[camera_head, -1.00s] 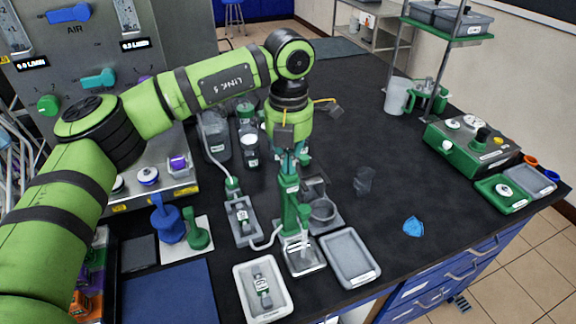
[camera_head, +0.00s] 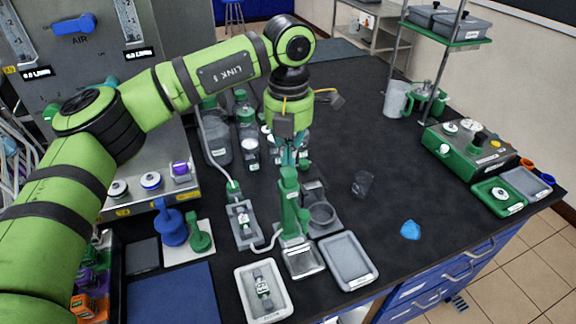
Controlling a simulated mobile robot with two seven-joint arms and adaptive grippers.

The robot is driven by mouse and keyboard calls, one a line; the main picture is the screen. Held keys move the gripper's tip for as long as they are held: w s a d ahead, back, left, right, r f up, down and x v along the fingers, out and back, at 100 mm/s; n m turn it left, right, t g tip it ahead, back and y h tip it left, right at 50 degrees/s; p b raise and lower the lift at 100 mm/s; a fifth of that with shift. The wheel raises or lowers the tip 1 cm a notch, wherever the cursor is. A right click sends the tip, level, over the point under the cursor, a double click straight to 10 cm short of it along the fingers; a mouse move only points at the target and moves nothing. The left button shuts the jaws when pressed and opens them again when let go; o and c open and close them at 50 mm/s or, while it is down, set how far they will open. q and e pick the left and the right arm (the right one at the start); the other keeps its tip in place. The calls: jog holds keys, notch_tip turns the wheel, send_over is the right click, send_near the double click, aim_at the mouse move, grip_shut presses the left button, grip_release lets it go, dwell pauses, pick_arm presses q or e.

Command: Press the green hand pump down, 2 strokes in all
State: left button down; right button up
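The green hand pump (camera_head: 290,212) stands upright near the front middle of the black bench, with a tube running to its base. My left gripper (camera_head: 289,158) points down from above, its teal fingertips right over the pump's green top. I cannot tell whether they touch it. The fingers are small and partly hidden by the wrist, so their opening is unclear. My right gripper is not in view.
Grey trays (camera_head: 348,262) and a white tray (camera_head: 264,290) lie by the pump. Bottles (camera_head: 248,138) stand behind it. A blue object (camera_head: 410,230) and a dark cup (camera_head: 362,184) lie to the right. A green-grey device (camera_head: 466,150) stands at the far right.

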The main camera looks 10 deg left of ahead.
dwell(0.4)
pick_arm(q)
notch_tip(320, 180, up, 6)
jog(key=p, duration=0.3)
jog(key=shift+p, duration=0.4)
jog(key=shift+f, duration=0.1)
